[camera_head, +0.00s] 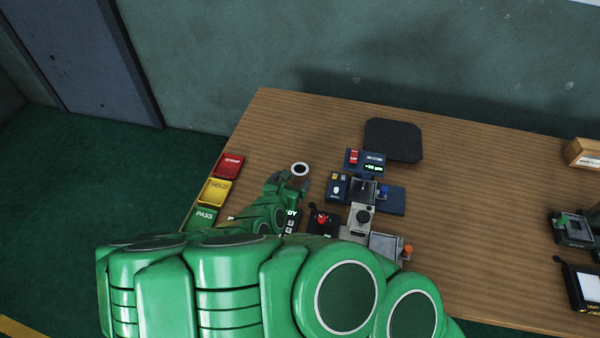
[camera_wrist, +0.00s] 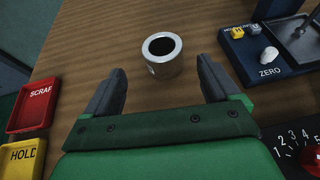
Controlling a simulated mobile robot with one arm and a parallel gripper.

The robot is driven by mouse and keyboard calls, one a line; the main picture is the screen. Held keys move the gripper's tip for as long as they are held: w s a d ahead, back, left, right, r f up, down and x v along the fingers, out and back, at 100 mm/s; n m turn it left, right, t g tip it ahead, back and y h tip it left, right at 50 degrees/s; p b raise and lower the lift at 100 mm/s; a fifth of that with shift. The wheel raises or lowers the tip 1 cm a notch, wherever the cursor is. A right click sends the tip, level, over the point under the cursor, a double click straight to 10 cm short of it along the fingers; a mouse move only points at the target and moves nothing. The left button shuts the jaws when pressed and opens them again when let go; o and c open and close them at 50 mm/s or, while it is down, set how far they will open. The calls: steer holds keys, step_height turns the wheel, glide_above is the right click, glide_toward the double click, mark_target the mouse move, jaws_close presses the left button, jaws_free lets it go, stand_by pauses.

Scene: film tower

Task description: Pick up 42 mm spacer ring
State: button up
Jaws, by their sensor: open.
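The spacer ring is a short, thick, silvery ring (camera_wrist: 166,69) with a dark round hole, lying flat on the wooden table. In the wrist view it sits ahead of my gripper (camera_wrist: 160,68), roughly centred between the two dark fingers. The fingers are spread open with nothing between them, and I see no contact with the ring. In the head view the ring (camera_head: 300,163) shows as a pale circle just past the tip of my gripper (camera_head: 296,182). No size marking on the ring can be read.
Red SCRAP (camera_head: 229,166), yellow HOLD (camera_head: 216,191) and green PASS (camera_head: 204,216) trays line the left table edge. A blue gauge station with a ZERO button (camera_wrist: 269,54) stands right of the ring. A dark mat (camera_head: 394,140) lies behind. Bare wood surrounds the ring.

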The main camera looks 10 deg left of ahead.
mark_target(297, 175)
steer(key=shift+d+x, duration=0.15)
steer(key=shift+x, duration=0.95)
steer(key=shift+d+x, duration=0.15)
steer(key=shift+x, duration=2.15)
steer(key=shift+a, duration=0.1)
steer(key=shift+c, duration=0.5)
steer(key=shift+r, duration=0.1)
steer(key=c, duration=1.1)
steer(key=shift+o, duration=0.2)
step_height(297, 175, up, 10)
